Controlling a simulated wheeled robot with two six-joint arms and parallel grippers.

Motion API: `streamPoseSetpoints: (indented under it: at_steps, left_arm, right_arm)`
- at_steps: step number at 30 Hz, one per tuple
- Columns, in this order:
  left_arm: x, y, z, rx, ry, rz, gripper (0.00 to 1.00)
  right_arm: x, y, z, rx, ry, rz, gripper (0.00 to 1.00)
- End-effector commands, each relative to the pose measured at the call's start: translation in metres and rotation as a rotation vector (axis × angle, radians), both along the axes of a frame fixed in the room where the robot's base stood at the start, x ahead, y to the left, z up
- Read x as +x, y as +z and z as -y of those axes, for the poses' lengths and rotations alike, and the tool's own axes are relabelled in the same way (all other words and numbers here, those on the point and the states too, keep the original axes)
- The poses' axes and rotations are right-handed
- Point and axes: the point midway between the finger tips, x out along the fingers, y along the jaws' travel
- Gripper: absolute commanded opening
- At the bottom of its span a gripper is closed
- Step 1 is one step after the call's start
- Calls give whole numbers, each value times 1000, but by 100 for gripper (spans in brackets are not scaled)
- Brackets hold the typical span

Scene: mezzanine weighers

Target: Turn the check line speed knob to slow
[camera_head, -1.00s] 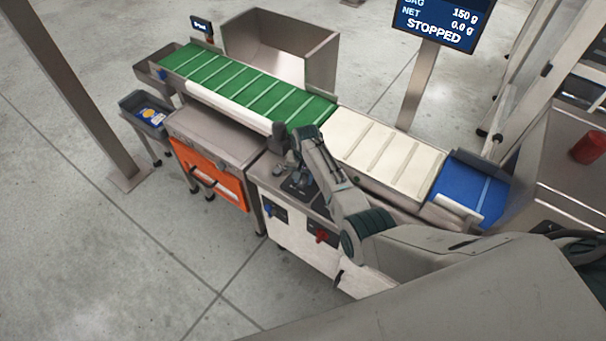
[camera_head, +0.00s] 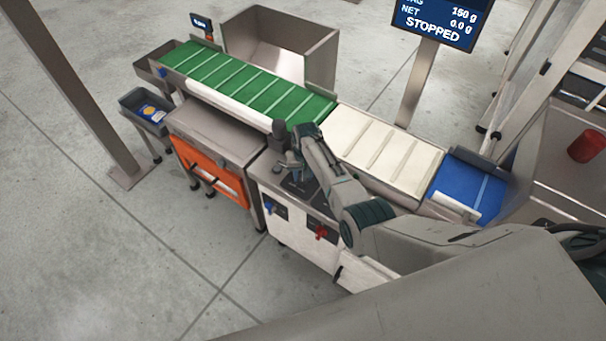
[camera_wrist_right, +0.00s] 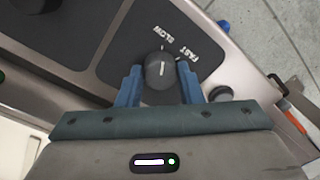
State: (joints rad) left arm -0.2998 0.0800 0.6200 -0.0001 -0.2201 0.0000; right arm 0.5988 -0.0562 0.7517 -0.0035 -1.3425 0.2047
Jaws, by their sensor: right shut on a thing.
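The speed knob (camera_wrist_right: 161,70) is a round dark knob on a dark panel, seen in the right wrist view. The printed words SLOW (camera_wrist_right: 172,31) and FAST (camera_wrist_right: 186,51) lie just beyond it. Its white line stands nearly upright in that view, its upper end towards the SLOW side; the exact setting is hard to tell. My right gripper (camera_wrist_right: 160,82) has its blue fingers on both sides of the knob and is shut on it. In the head view my right gripper (camera_head: 297,174) is over the top of the white cabinet (camera_head: 293,236), where the knob is hidden. My left gripper is out of view.
A green belt (camera_head: 245,84), a cream belt (camera_head: 385,150) and a blue belt (camera_head: 467,190) run behind my right arm. An orange-fronted unit (camera_head: 213,175) stands left of the cabinet. A screen (camera_head: 437,20) reads STOPPED. Red and blue switches sit on the cabinet front.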

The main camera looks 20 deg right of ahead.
Motion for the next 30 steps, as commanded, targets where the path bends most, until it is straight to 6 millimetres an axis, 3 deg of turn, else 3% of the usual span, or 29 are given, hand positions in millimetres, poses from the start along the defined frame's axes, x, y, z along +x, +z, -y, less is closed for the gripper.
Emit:
streamPoseSetpoints:
  at_steps: [2,3,6,19,30]
  left_arm:
    - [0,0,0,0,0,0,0]
    - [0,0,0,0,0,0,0]
    - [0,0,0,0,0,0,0]
    - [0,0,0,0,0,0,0]
    - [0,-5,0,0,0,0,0]
  right_arm:
    - [1,1,0,0,1,2,10]
    - [1,1,0,0,1,2,37]
    - [1,1,0,0,0,1,55]
    - [1,10,0,0,0,2,55]
    - [0,72,3,0,0,5,55]
